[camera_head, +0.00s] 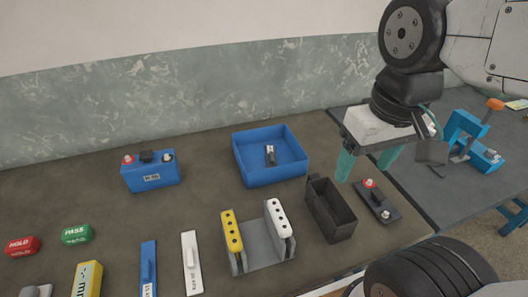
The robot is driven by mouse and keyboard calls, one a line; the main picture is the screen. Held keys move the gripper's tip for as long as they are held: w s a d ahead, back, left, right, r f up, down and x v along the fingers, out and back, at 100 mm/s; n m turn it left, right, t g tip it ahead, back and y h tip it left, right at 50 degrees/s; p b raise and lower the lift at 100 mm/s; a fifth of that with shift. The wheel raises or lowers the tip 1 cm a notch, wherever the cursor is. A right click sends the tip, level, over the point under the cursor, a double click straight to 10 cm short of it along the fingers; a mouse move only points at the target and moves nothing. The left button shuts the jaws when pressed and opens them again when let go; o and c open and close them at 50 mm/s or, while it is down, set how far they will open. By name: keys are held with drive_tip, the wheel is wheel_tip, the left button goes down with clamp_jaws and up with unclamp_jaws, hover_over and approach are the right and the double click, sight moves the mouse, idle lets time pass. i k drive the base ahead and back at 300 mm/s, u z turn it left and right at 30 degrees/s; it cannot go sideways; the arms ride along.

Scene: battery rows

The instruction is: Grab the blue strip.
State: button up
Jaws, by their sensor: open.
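The blue strip (148,270) lies flat on the dark bench top at the lower left of the picture, with a raised blue grip along its middle and a small white label near its front end. Its front end runs close to the picture's bottom edge. My gripper (364,172) hangs at the upper right, with its two teal fingers pointing down, apart and empty. It is well to the right of the blue strip and above the bench, near the black open box. Nothing touches the blue strip.
A white strip (190,276) lies just right of the blue one. A grey holder (262,244) carries a yellow and a white bar. A black box (330,222), a blue tray (270,180), a blue battery (152,178) and a yellow block (87,280) stand around.

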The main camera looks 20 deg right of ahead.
sight(147, 280)
drive_tip(key=k, duration=0.5)
drive_tip(key=z, duration=2.6)
drive_tip(key=k, duration=2.15)
drive_tip(key=u, duration=1.45)
